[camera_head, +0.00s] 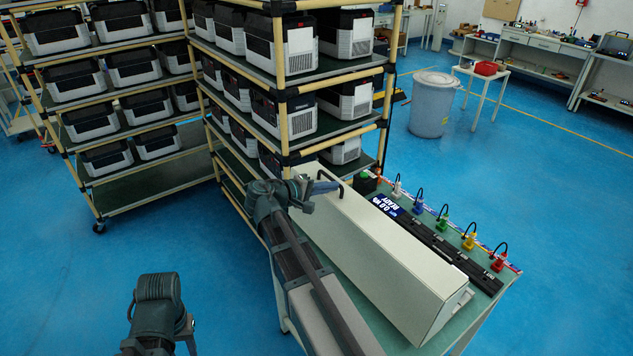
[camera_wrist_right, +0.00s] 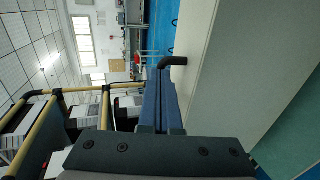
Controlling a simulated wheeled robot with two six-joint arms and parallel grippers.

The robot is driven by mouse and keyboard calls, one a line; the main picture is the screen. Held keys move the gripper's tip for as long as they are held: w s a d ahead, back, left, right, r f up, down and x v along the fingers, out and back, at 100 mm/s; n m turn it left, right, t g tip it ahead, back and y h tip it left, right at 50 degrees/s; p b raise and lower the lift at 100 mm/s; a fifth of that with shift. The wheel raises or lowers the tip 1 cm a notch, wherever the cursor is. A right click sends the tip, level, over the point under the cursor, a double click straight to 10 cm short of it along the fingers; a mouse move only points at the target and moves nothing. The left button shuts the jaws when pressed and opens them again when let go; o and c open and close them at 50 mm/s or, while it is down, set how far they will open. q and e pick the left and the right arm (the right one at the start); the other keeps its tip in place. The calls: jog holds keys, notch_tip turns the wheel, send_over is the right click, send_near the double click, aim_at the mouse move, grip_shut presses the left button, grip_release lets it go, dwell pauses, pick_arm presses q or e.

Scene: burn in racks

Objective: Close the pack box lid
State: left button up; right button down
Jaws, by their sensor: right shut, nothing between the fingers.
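A long cream box (camera_head: 390,255) lies on the green-topped bench; I take it to be the pack box. Its broad top looks like a flat lid, but I cannot tell whether that lid is fully down. A black handle (camera_head: 332,180) stands at its far end; the handle also shows in the right wrist view (camera_wrist_right: 174,61). My right gripper (camera_head: 325,187) is shut and empty, with its blue fingers (camera_wrist_right: 160,95) close beside the handle and the box's end. I cannot tell whether they touch. Of my left arm only dark links show at the lower left; its fingers are out of sight.
The bench (camera_head: 475,320) also bears a small display (camera_head: 388,205), a black strip and several coloured plugs (camera_head: 441,222) along its right edge. A rack (camera_head: 284,80) full of black-and-white units stands close behind my right gripper. A grey bin (camera_head: 432,105) stands beyond. Blue floor at left is clear.

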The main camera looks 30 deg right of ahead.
pick_arm(q)
notch_tip(320, 180, up, 9)
jog(key=p, duration=0.8)
pick_arm(e)
jog(key=w+d+f+y, duration=0.1)
jog(key=d+y, duration=0.3)
jog(key=d, duration=0.5)
jog(key=w+d+f+y, duration=0.15)
jog(key=d+y, duration=0.25)
jog(key=d, duration=0.5)
jog(key=d+f+y+b, duration=0.2)
jog(key=d+f+b, duration=0.1)
jog(key=f+b, duration=0.1)
jog(key=d+f+y+b, duration=0.2)
jog(key=d+f+b, duration=0.2)
jog(key=f, duration=0.2)
jog(key=d+f+g+y+b, duration=0.1)
jog(key=d+f+y+b, duration=0.1)
jog(key=d+f+b, duration=0.2)
jog(key=shift+s+d+f, duration=0.1)
jog(key=shift+f, duration=0.5)
pick_arm(q)
notch_tip(320, 180, down, 12)
jog(key=shift+a+r, duration=0.15)
jog(key=shift+r, duration=0.05)
pick_arm(e)
jog(key=shift+s, duration=0.15)
pick_arm(q)
jog(key=shift+s, duration=0.1)
